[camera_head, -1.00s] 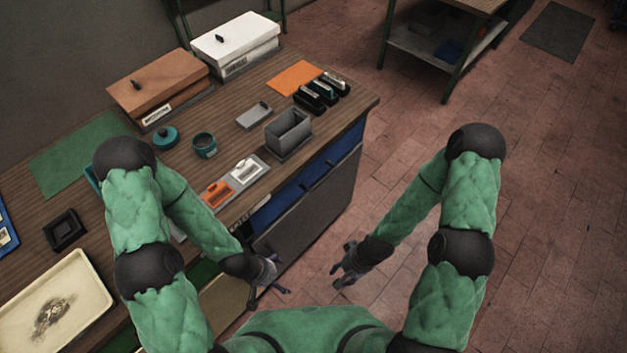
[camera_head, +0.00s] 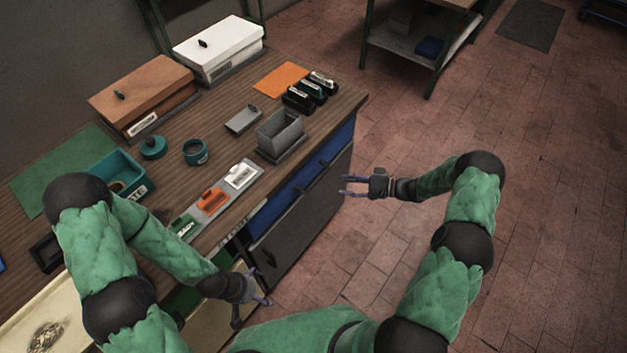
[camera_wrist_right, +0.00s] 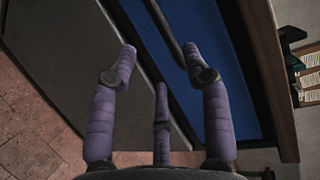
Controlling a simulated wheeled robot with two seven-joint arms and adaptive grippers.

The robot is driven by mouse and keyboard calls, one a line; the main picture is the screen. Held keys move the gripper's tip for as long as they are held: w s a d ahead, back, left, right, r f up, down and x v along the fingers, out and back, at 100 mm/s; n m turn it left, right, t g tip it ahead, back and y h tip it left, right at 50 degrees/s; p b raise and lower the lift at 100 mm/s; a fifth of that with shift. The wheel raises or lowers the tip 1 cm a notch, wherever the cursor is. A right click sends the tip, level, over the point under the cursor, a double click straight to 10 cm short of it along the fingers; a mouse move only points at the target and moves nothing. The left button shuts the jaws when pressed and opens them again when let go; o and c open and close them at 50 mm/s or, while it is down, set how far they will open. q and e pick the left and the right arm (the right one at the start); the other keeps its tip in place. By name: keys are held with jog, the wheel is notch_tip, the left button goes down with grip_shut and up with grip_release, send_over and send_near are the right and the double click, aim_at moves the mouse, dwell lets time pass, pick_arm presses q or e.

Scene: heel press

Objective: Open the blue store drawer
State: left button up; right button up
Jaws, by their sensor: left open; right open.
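The blue store drawer (camera_head: 284,200) is set in the bench front under the tabletop, above a dark grey door. Its blue face also fills the middle of the right wrist view (camera_wrist_right: 222,62), with a dark bar handle (camera_wrist_right: 168,28) running along it. My right gripper (camera_head: 346,187) is open and empty in front of the bench, fingers pointing at the drawer front. My left gripper (camera_head: 254,306) is open and empty, low by the bench front.
The bench top (camera_head: 222,137) carries a grey bin (camera_head: 280,134), an orange sheet (camera_head: 280,79), white (camera_head: 218,48) and brown (camera_head: 142,95) boxes, and a teal tray (camera_head: 118,172). The floor (camera_head: 400,270) right of the bench is clear.

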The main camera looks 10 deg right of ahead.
aim_at(319, 179)
jog(key=b+x, duration=0.1)
jog(key=x, duration=0.9)
jog(key=shift+w+a, duration=0.25)
jog(key=shift+c, duration=0.3)
grip_shut()
